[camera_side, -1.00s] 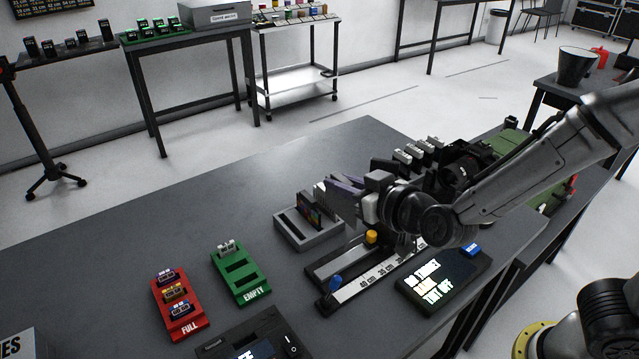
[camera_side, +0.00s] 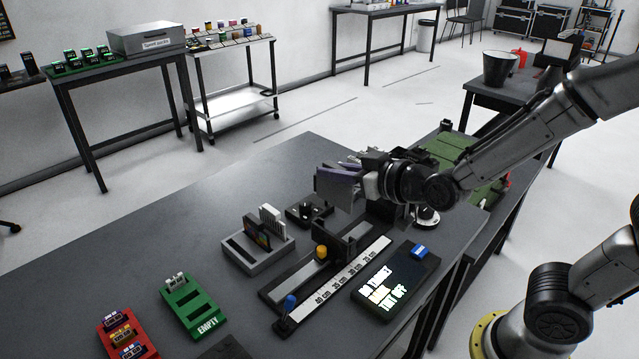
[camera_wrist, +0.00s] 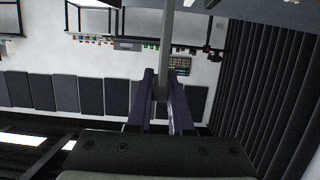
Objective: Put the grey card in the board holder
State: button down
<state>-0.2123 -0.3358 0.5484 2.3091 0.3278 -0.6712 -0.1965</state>
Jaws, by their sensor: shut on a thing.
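My gripper (camera_side: 335,187) is above the table, to the right of and higher than the board holder. Its dark purple fingers are closed on the grey card, which shows as a narrow grey strip (camera_wrist: 166,50) edge-on in the wrist view. The board holder (camera_side: 262,266) is a grey slotted tray on the table. A dark card with coloured marks (camera_side: 257,234) and a pale, notched card (camera_side: 273,219) stand upright in it. The held card is apart from the holder.
A ruler rail (camera_side: 345,270) with a yellow knob (camera_side: 321,252) and a blue knob lies right of the holder. A green EMPTY tray (camera_side: 191,306) and a red FULL tray (camera_side: 128,337) are at front left. The table's back left is clear.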

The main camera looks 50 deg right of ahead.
aim_at(334, 205)
dwell(0.3)
jog(key=shift+f, duration=2.85)
jog(key=shift+f, duration=2.1)
jog(key=c, duration=0.7)
grip_release()
jog(key=shift+c, duration=0.2)
jog(key=v, duration=1.3)
jog(key=shift+s, duration=0.35)
